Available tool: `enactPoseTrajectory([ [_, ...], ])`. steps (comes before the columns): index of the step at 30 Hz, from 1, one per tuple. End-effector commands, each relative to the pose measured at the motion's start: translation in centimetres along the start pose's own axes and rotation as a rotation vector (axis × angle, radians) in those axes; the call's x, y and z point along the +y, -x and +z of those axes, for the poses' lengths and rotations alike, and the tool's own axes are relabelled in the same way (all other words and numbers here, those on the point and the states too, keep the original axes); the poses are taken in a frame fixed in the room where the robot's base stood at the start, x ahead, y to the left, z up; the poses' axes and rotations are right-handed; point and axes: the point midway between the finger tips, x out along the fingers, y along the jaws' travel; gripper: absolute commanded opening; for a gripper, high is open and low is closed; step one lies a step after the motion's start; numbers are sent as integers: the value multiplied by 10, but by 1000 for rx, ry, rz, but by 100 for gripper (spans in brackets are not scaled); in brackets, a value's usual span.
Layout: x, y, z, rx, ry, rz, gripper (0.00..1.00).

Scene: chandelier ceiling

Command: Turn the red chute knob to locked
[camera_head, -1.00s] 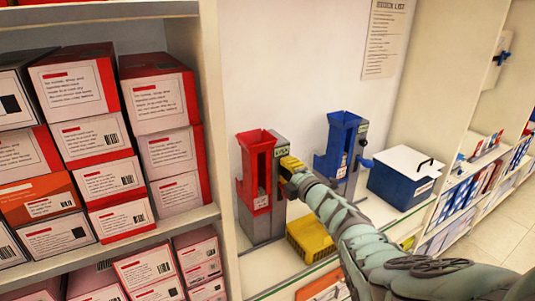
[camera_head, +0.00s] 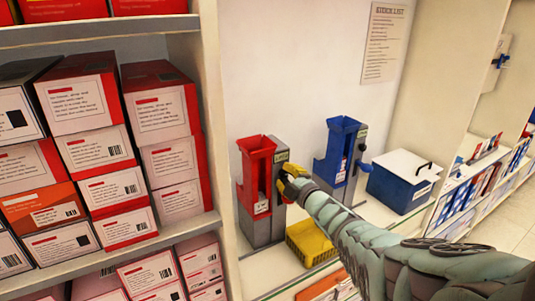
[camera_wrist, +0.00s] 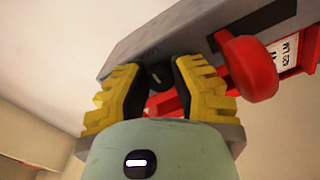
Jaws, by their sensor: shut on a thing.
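The red chute (camera_head: 254,170) stands upright on the shelf, with a grey housing (camera_head: 276,226) at its side. My gripper (camera_head: 289,182) has yellow and black fingers and is at the right face of this housing. In the wrist view my gripper (camera_wrist: 160,88) has its fingers close to the grey housing, with a red part showing between them. A rounded red knob end (camera_wrist: 250,72) sticks out beside the right finger. My gripper is shut on the red knob, though the fingers hide most of the grip. The knob is hidden behind my gripper in the head view.
A yellow basket (camera_head: 311,243) lies below my arm. A blue box with a white lid (camera_head: 402,180) is further right. Stacked boxes (camera_head: 100,145) fill the left shelves behind an upright divider.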

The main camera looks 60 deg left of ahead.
Motion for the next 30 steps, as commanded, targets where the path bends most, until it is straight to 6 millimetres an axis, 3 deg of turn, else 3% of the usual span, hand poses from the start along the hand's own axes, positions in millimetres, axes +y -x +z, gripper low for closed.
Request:
enactPoseTrajectory([
  [5, -1, 0, 1, -3, 0, -3, 0],
  [6, -1, 0, 1, -3, 0, -3, 29],
  [14, -1, 0, 0, -2, 1, -1, 56],
  [30, 5, -1, -4, 7, 1, -3, 57],
])
